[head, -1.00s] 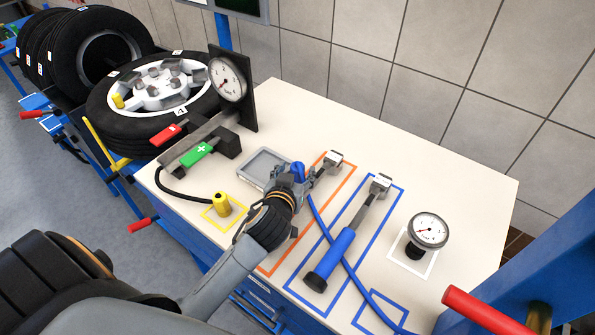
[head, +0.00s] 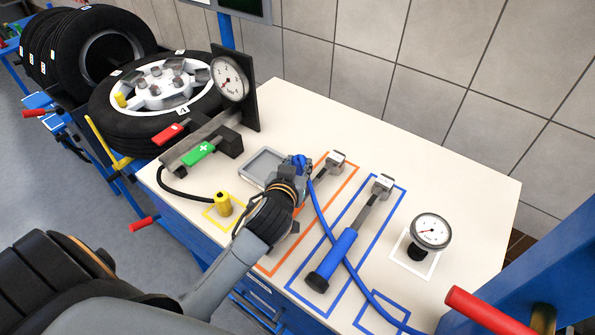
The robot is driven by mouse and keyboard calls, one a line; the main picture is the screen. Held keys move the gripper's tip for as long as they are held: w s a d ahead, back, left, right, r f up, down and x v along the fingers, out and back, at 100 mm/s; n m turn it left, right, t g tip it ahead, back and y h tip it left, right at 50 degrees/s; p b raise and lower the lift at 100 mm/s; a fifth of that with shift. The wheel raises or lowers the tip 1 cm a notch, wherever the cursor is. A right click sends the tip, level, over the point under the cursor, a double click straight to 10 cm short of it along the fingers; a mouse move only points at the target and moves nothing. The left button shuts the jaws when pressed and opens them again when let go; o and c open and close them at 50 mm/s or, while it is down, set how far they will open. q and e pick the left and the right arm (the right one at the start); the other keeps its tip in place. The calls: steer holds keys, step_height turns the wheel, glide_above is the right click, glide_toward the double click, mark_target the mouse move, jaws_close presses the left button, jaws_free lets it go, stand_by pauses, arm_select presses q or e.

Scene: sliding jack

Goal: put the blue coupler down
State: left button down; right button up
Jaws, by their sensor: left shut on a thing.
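The blue coupler (head: 299,162) shows as a small blue piece at the tip of my left gripper (head: 297,177), with a blue hose (head: 324,222) running from it toward the table's front right. My left gripper is shut on the coupler, over the table beside the grey tray's right edge. My own wrist hides most of the fingers, and I cannot tell whether the coupler touches the table. A blue outlined square (head: 383,316) lies at the table's front, with the hose crossing it. My right gripper is not in view.
The grey tray (head: 248,172) lies left of the gripper. A blue-handled tool (head: 333,260) lies in a blue outline, and another tool head (head: 335,160) lies in an orange outline. A yellow coupler (head: 223,204) stands at left. A round gauge (head: 431,231) stands at right.

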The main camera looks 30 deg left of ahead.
arm_select(q)
steer(key=s+r+p, duration=0.8)
steer(key=s+r, duration=0.2)
steer(key=s, duration=0.4)
steer(key=shift+a+r+p, duration=0.15)
steer(key=shift+r+p, duration=0.2)
steer(key=shift+r, duration=0.05)
